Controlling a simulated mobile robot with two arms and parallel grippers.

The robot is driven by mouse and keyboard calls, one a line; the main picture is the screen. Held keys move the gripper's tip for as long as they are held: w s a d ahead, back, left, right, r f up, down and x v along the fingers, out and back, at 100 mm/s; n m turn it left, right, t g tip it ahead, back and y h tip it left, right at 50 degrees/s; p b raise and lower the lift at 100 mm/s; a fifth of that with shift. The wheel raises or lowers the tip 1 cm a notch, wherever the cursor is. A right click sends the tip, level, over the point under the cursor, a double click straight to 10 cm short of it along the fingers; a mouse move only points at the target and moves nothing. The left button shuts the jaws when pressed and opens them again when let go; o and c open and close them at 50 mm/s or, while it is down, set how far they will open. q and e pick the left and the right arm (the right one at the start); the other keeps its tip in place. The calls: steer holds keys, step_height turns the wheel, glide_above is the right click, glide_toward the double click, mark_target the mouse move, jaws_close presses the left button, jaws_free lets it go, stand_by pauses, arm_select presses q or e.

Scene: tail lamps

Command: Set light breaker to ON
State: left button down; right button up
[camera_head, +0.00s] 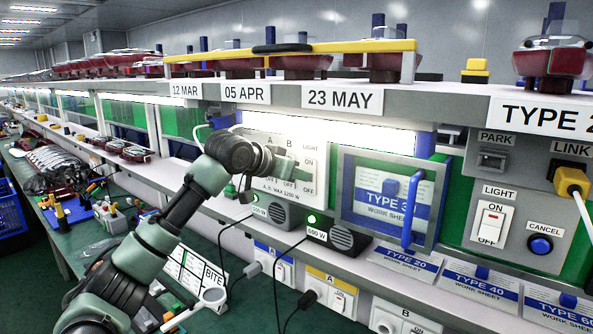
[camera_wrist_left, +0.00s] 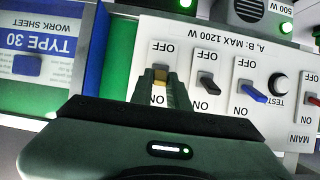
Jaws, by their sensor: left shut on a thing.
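The light breaker is on a white breaker panel (camera_head: 258,142), under the LIGHT label, with ON above and OFF below in the head view. In the left wrist view the panel (camera_wrist_left: 225,45) is upside down, and the light breaker's yellow-tan lever (camera_wrist_left: 160,74) shows between OFF and ON. My left gripper (camera_head: 291,172) reaches the panel from the left. In the left wrist view its fingers (camera_wrist_left: 160,84) are shut on this lever. The fingers partly hide the lever, so I cannot tell its exact setting.
A black breaker lever (camera_wrist_left: 208,84), a blue breaker lever (camera_wrist_left: 253,93) and a TEST knob (camera_wrist_left: 279,83) are beside it. A Type 30 work sheet frame (camera_head: 386,198) stands right of the panel. Power adapters (camera_head: 337,236) with cables sit below on the shelf.

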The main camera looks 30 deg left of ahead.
arm_select(q)
steer(key=shift+r, duration=0.1)
stand_by(0.5)
steer(key=c, duration=1.4)
jaws_free()
steer(key=shift+o, duration=0.2)
steer(key=b+v, duration=0.3)
steer(key=v, duration=0.4)
steer(key=shift+s+r, duration=0.25)
steer(key=shift+r, duration=0.05)
steer(key=shift+f+g, duration=0.1)
steer(key=shift+g, duration=0.2)
